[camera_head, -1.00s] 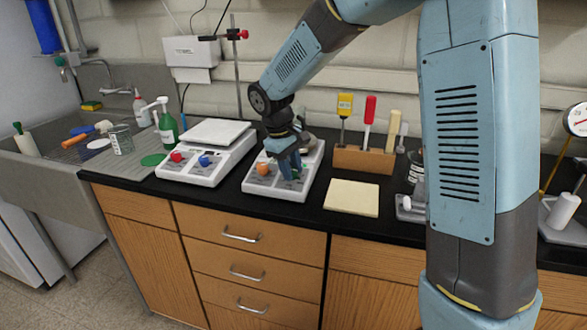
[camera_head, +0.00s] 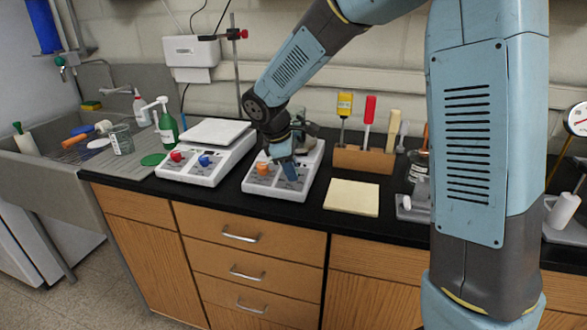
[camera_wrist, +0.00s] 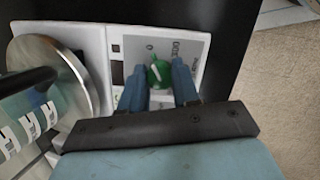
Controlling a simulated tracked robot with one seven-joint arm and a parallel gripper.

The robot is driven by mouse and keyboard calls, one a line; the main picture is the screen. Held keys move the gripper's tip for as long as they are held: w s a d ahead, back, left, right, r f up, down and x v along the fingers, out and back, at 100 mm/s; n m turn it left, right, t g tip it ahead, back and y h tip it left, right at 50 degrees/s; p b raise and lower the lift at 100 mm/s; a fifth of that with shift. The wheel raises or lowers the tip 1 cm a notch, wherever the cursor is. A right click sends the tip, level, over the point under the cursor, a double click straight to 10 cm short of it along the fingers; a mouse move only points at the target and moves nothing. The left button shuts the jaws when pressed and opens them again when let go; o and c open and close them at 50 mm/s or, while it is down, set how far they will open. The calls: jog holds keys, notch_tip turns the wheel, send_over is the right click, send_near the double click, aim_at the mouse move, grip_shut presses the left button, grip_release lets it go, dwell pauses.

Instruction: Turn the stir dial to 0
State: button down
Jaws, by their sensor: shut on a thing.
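The stir dial, a green knob (camera_wrist: 159,73) with a white pointer line, sits on the grey panel of a white hot plate (camera_head: 299,188). My gripper (camera_wrist: 159,84) is shut on the knob, one blue finger on each side. In the wrist view the pointer slants up and slightly left, toward a printed 0 (camera_wrist: 150,47); I cannot tell if it lines up exactly.
A round metal plate (camera_wrist: 92,90) with glassware is close left of my fingers in the wrist view. A second white device (camera_head: 205,170) with red and blue knobs stands left. A wooden tool holder (camera_head: 363,160) and a cream pad (camera_head: 351,197) are to the right.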

jog(key=shift+s+a+f, duration=0.15)
jog(key=shift+s+f, duration=0.05)
dwell(0.3)
jog(key=c, duration=1.2)
grip_release()
jog(key=o, duration=0.4)
jog(key=shift+w+r, duration=0.1)
jog(key=shift+r, duration=0.05)
jog(key=shift+r, duration=0.45)
jog(key=v, duration=1.2)
jog(key=shift+a+r, duration=0.2)
jog(key=shift+r, duration=0.1)
jog(key=shift+s, duration=0.2)
